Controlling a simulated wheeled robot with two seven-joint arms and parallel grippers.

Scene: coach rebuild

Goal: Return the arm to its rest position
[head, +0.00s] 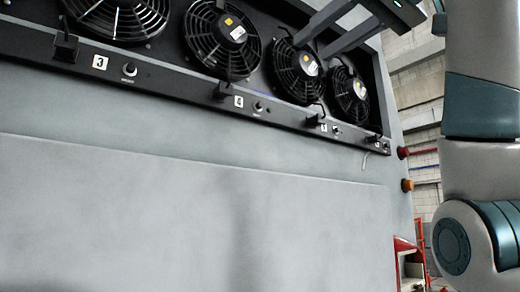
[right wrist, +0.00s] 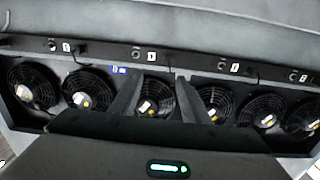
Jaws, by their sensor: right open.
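My right arm (head: 482,90) comes down the right side of the head view. My right gripper (head: 311,46) reaches in from the top right, in front of the row of fans. Its two dark fingers are apart with nothing between them. In the right wrist view the open fingers (right wrist: 157,84) point at the fan row, with a fan (right wrist: 154,97) showing between them. Whether the fingertips touch anything cannot be told. My left gripper is not in view.
A large grey cabinet (head: 190,215) fills most of the head view. Its recessed bay holds several black fans (head: 222,40) above a dark ledge (head: 180,80) with switches, plugs and number labels. Red and orange knobs (head: 407,185) stick out at its right edge. A brick wall stands behind.

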